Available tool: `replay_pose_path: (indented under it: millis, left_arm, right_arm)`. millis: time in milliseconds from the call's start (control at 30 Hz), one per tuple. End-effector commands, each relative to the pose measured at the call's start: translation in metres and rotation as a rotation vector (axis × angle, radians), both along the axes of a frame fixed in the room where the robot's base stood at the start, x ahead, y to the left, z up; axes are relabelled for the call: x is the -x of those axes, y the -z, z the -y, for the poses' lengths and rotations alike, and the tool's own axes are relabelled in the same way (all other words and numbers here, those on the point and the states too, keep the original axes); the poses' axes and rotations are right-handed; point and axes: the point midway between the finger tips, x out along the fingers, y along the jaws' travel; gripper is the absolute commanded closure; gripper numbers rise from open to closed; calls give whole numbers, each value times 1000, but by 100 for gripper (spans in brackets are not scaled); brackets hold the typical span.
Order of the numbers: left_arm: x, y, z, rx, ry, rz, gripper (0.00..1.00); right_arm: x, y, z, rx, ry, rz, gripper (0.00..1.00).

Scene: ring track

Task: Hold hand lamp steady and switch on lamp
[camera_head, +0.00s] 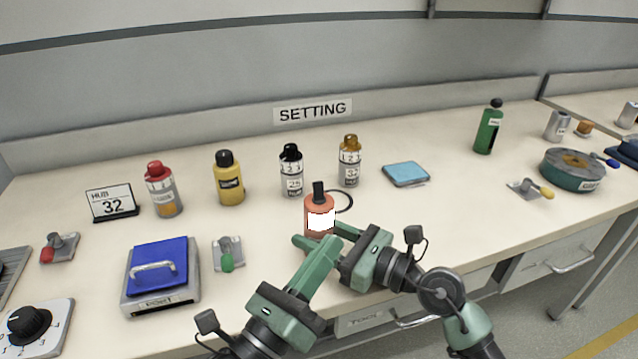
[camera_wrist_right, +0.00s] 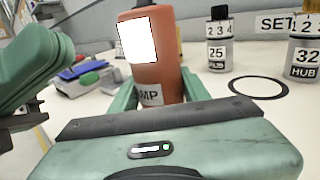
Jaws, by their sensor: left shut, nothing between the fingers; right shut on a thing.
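The hand lamp (camera_head: 313,231) is an orange-red cylinder with a black top and a bright white panel; I cannot tell whether the panel is lit. It stands upright near the middle front of the bench. In the right wrist view the lamp (camera_wrist_right: 172,78) sits between the two green fingers of my right gripper (camera_wrist_right: 160,95), with the letters "MP" low on its side. My right gripper (camera_head: 335,232) is shut on it from the right. My left gripper (camera_head: 316,250) is shut and empty just in front of the lamp, and shows large at left in the wrist view (camera_wrist_right: 35,65).
A black ring (camera_head: 344,201) lies behind the lamp. Behind stand several bottles, including a yellow one (camera_head: 229,183) and a black-capped one (camera_head: 291,175). A blue-lidded box (camera_head: 160,270) and a green-knobbed lever (camera_head: 228,255) are at left.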

Motion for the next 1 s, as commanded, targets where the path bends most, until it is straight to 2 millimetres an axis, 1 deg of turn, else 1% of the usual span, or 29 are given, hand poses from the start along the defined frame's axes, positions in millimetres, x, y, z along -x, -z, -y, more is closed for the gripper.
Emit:
replay_pose_path:
  millis: [33, 67, 100, 433, 533, 667, 900, 1000]
  left_arm:
    - [0, 0, 0, 0, 0, 0, 100]
    - [0, 0, 0, 0, 0, 0, 100]
    - [0, 0, 0, 0, 0, 0, 100]
    - [0, 0, 0, 0, 0, 0, 100]
    - [0, 0, 0, 0, 0, 0, 100]
    - [0, 0, 0, 0, 0, 0, 100]
    - [0, 0, 0, 0, 0, 0, 100]
    - [0, 0, 0, 0, 0, 0, 100]
  right_arm:
    - [1, 3, 0, 4, -2, -5, 48]
    - [1, 3, 0, 3, -2, -4, 40]
    - [1, 3, 0, 3, -2, -4, 29]
    - [1, 1, 1, 2, -1, -2, 28]
    - [4, 2, 6, 3, 0, -2, 28]
    - [14, 3, 24, 6, 1, -4, 28]
    - [43, 4, 67, 7, 1, -7, 28]
    - [52, 3, 82, 6, 0, -6, 28]
